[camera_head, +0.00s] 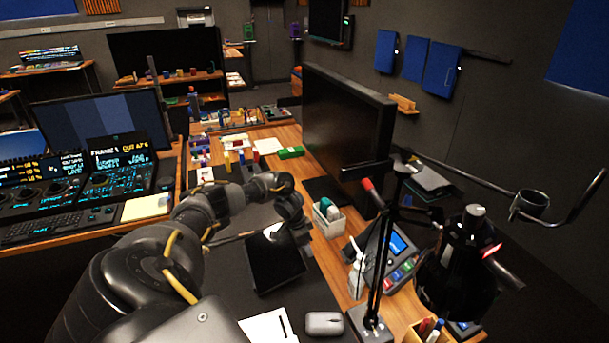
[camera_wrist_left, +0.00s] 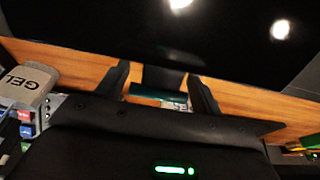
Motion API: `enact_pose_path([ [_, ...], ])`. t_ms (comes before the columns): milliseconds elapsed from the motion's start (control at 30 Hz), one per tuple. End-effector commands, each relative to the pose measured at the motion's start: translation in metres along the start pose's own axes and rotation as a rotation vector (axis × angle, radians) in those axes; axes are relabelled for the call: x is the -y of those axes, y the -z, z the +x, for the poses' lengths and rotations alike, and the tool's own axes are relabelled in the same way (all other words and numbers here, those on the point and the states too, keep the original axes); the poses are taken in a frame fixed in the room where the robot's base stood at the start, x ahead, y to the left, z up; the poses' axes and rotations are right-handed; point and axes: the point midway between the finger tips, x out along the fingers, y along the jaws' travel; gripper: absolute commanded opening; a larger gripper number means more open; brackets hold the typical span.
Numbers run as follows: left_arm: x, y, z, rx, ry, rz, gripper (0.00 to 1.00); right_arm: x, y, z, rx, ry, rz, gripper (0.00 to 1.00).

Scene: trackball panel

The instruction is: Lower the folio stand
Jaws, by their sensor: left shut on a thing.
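The folio stand (camera_head: 275,263) is a dark, tilted panel standing on the black desk mat in the head view. My left gripper (camera_head: 297,232) is at its upper right edge and shut on it; the exact contact is partly hidden by the wrist. My right gripper is not in view.
A large monitor (camera_head: 345,115) stands behind the folio. A mouse (camera_head: 324,323) and white paper (camera_head: 268,327) lie in front.

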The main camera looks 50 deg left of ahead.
Motion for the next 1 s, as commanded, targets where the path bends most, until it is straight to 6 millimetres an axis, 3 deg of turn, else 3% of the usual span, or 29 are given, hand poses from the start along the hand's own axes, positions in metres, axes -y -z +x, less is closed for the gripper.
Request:
enact_pose_path([
  [567, -0.0016, -0.005, 0.0052, 0.012, -0.003, 0.002, 0.26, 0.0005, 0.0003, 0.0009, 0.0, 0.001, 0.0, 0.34],
  [600, -0.0016, -0.0049, 0.0052, 0.012, -0.003, 0.002, 0.7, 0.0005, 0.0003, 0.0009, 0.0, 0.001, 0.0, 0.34],
  [733, -0.0013, -0.0036, 0.0046, 0.009, -0.002, 0.002, 0.87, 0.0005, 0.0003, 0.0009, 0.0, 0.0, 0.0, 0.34],
  [1000, -0.0008, -0.0022, 0.0031, 0.005, -0.001, 0.001, 0.88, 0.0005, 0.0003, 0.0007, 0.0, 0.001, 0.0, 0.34],
])
